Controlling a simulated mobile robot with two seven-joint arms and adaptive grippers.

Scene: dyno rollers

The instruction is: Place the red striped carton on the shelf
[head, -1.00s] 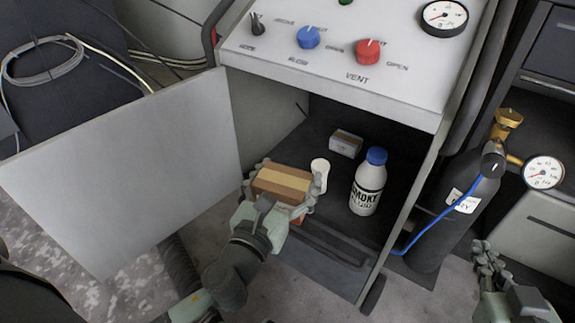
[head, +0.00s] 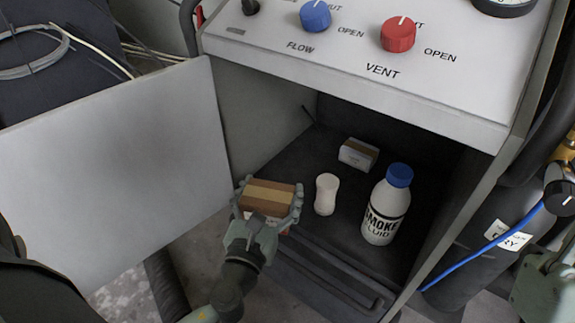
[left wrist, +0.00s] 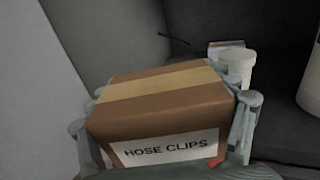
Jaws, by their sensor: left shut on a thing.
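A brown carton with a tan tape band (head: 272,191) is held in my left gripper (head: 268,203), whose fingers close on its two sides. In the left wrist view the carton (left wrist: 160,105) carries a white label reading HOSE CLIPS. A small red patch shows near its lower right, partly hidden by the gripper; I cannot tell whether it is a stripe. The carton is at the front opening of the cabinet, near the edge of the dark shelf (head: 315,232). A pale grey-green part of my right gripper (head: 545,290) shows at the right edge; its fingers are not clear.
On the shelf stand a white container (head: 326,195), a smoke fluid bottle with a blue cap (head: 384,215) and a small grey-white box (head: 358,154) behind. The open cabinet door (head: 110,165) is at the left. The control panel (head: 350,50) overhangs the opening. A black cylinder (head: 490,235) stands right.

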